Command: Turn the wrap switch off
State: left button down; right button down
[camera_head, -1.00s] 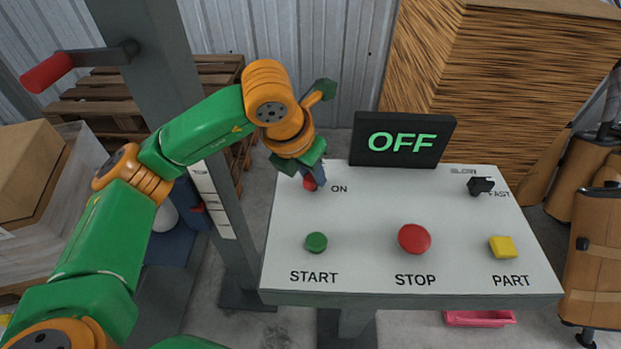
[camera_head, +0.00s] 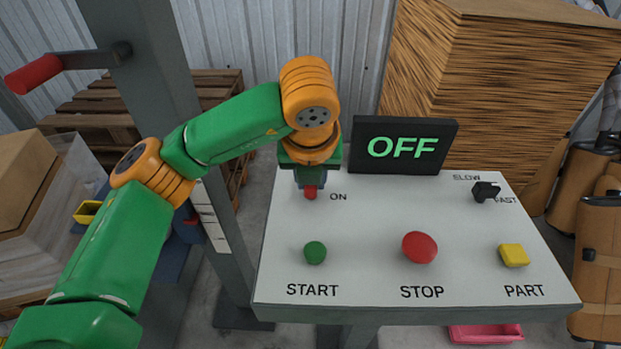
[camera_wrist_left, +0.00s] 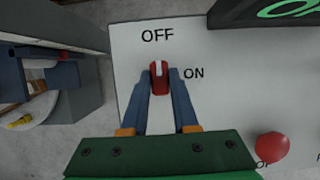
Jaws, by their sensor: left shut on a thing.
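The red wrap switch knob (camera_head: 310,193) stands at the back left of the white control panel (camera_head: 375,225), left of the ON label. In the left wrist view the knob (camera_wrist_left: 159,83) has a white mark at its top end, toward the OFF label (camera_wrist_left: 157,35). The display (camera_head: 403,146) behind the panel reads OFF in green. My left gripper (camera_head: 311,187) reaches down over the knob. In the left wrist view its blue fingers (camera_wrist_left: 160,78) are shut on the knob, one on each side. My right gripper is not in view.
A green START button (camera_head: 315,253), a red STOP button (camera_head: 419,247) and a yellow PART button (camera_head: 513,254) line the panel's front. A black SLOW/FAST switch (camera_head: 485,192) is at the back right. A grey post with a red-handled lever (camera_head: 33,77) stands at the left.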

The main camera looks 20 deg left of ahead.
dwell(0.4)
pick_arm(q)
jog(key=c, duration=0.7)
grip_release()
jog(key=v, duration=0.7)
